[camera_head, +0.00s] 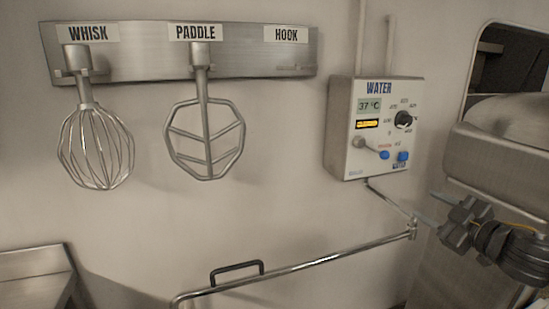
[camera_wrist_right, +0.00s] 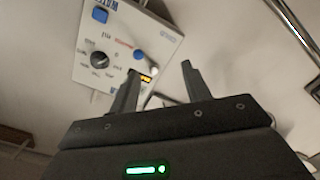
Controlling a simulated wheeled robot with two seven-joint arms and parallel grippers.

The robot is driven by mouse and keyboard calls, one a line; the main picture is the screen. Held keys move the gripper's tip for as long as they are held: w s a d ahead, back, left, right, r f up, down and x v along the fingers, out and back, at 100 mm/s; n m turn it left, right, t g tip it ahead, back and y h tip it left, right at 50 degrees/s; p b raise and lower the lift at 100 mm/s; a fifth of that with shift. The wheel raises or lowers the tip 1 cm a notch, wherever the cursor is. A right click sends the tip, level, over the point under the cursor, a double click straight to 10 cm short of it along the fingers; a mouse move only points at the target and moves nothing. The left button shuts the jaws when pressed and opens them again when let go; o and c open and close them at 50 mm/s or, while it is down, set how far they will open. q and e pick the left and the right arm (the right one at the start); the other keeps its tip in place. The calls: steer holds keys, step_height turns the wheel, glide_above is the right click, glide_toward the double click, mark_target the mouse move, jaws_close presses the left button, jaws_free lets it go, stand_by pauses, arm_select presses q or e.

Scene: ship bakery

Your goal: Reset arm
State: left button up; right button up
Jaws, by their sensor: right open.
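My right gripper (camera_head: 428,208) is in the lower right of the head view, just below and to the right of the water control box (camera_head: 347,140). In the right wrist view, my right gripper (camera_wrist_right: 160,72) has its two fingers apart with nothing held between them. The water control box (camera_wrist_right: 125,42) shows beyond the fingers there, tilted in the picture. I cannot tell the exact gap between fingers and box. My left gripper is not in view.
A wall rack (camera_head: 240,50) holds a whisk (camera_head: 97,145) and a paddle (camera_head: 205,135); its hook place is empty. A metal pipe (camera_head: 330,258) with a black handle (camera_head: 237,268) runs below. A steel machine (camera_head: 500,155) stands at right, a steel counter (camera_head: 35,275) lower left.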

steer(key=w+d+f+m+g+h, duration=0.1)
steer(key=w+f+m+g, duration=0.15)
steer(key=f, duration=1.15)
steer(key=w+d+f+m+g+h, duration=0.1)
steer(key=w+f+m, duration=0.15)
steer(key=f, duration=1.15)
steer(key=s+f+m+g, duration=0.1)
steer(key=s+f, duration=0.2)
steer(key=f, duration=0.5)
steer(key=s+a+f+m+g+h, duration=0.15)
steer(key=s+f, duration=0.25)
steer(key=f, duration=0.5)
steer(key=s+f+m, duration=0.1)
steer(key=s+f, duration=0.2)
steer(key=f, duration=0.5)
steer(key=s+a+f+m+g+h, duration=0.1)
steer(key=s+a+f+g, duration=0.2)
steer(key=s+f, duration=1.1)
steer(key=s+a+f+m+g+h, duration=0.1)
steer(key=s+a+f+g, duration=0.2)
steer(key=s+f, duration=1.1)
steer(key=s+a+g, duration=0.3)
steer(key=s, duration=1.7)
steer(key=shift+s+a+f+n, duration=0.2)
steer(key=shift+s+f+n, duration=0.05)
steer(key=shift+s+n, duration=0.1)
steer(key=shift+w, duration=0.1)
steer(key=shift+c, duration=0.3)
